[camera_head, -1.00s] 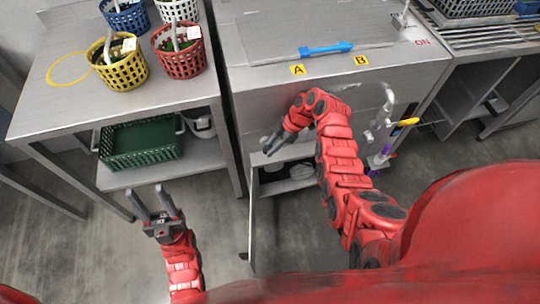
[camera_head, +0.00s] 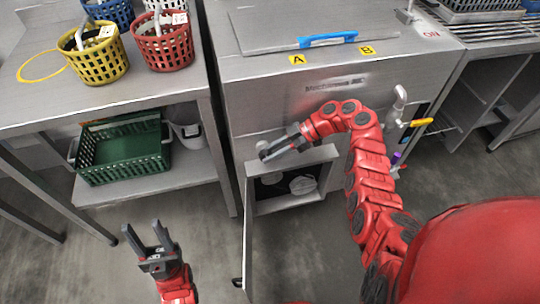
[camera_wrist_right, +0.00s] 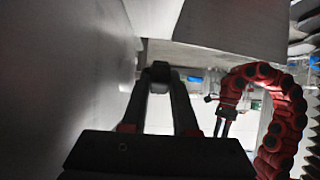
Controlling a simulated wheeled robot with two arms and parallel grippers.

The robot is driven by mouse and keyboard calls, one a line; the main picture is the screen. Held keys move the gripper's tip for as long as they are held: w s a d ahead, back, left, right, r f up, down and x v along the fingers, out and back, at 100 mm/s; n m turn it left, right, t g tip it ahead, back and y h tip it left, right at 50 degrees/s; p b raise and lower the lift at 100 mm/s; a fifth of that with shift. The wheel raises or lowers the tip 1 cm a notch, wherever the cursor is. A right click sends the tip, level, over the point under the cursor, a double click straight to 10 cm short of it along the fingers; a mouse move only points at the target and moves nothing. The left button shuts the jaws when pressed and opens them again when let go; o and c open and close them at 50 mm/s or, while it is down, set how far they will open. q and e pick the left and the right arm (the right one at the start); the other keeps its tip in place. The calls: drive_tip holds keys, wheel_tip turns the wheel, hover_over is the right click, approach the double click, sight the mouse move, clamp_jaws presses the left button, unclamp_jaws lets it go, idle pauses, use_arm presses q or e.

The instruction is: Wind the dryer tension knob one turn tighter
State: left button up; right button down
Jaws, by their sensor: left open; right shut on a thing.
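The dryer tension knob appears as a small pale knob (camera_head: 262,145) on the front of the steel machine (camera_head: 290,112), left of and above the opened compartment. My right gripper (camera_head: 266,154) reaches it from the right, with its fingertips at the knob. In the right wrist view the fingers (camera_wrist_right: 160,73) converge on a small grey piece between their tips; the fingers largely hide it, so its turn angle cannot be told. My left gripper (camera_head: 146,238) is open and empty, low over the floor in front of the left table.
An open compartment (camera_head: 322,188) with its door (camera_head: 248,225) swung out lies below my right gripper. A yellow-handled valve (camera_head: 422,122) and pipe stand to the right. A green crate (camera_head: 125,165) sits on the left table's shelf. Baskets, including a red one (camera_head: 165,48), stand on top.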

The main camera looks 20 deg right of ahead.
sight(270, 153)
drive_tip(key=shift+f, duration=0.1)
drive_tip(key=c, duration=1)
unclamp_jaws()
drive_tip(key=shift+a, duration=0.1)
drive_tip(key=shift+o, duration=0.2)
wheel_tip(270, 153, up, 5)
drive_tip(key=p, duration=0.2)
drive_tip(key=shift+s+f+p, duration=0.15)
drive_tip(key=shift+f+p, duration=0.05)
drive_tip(key=shift+p, duration=0.15)
drive_tip(key=s+a+p, duration=0.3)
drive_tip(key=s+p, duration=1.2)
drive_tip(key=p, duration=0.5)
drive_tip(key=shift+s+a+r+p, duration=0.2)
drive_tip(key=shift+a+p, duration=0.1)
drive_tip(key=shift+p, duration=0.05)
